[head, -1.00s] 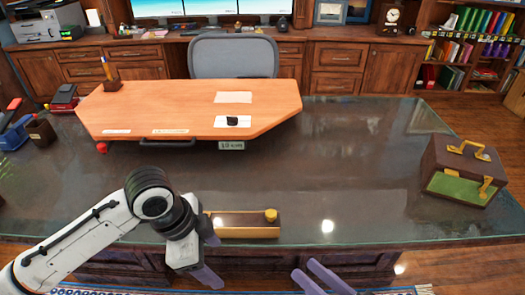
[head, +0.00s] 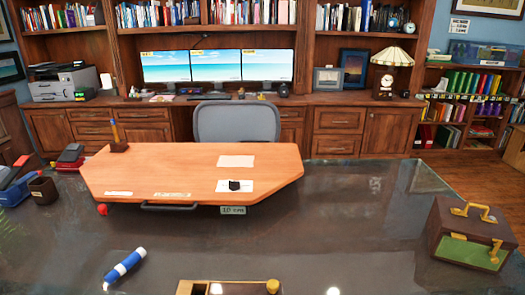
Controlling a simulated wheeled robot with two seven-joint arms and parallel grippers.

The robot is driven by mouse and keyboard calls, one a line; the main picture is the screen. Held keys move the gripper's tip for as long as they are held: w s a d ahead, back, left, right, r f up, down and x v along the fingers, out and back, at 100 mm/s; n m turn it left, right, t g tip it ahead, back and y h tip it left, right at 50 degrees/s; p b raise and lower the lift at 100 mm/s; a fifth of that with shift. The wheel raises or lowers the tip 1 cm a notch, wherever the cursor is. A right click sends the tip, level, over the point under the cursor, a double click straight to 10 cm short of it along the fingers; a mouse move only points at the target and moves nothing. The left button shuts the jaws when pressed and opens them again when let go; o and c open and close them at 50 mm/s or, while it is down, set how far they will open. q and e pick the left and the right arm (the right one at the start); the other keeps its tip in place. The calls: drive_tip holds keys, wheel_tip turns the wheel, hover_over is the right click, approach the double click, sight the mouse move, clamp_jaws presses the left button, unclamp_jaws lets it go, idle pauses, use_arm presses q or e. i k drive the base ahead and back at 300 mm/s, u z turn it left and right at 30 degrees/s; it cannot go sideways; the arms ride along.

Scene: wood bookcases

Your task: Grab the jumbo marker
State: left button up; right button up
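A thick blue-and-white banded cylinder (head: 125,268), which looks like the jumbo marker, lies diagonally on the dark glossy desk (head: 340,235) at the lower left of the head view. Its lower end points to the left and its upper end to the right. Nothing is touching it that I can see. Neither of my grippers is in view, so I cannot tell whether they are open or shut.
A wooden box with a gold knob (head: 272,286) is cut off at the bottom edge. A brown case with yellow handles (head: 468,235) stands at the right. A raised orange wooden board (head: 190,172) fills the back left. The desk's middle right is clear.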

sight(129, 264)
drive_tip(key=z, duration=2.8)
drive_tip(key=k, duration=2)
drive_tip(key=u, duration=2.65)
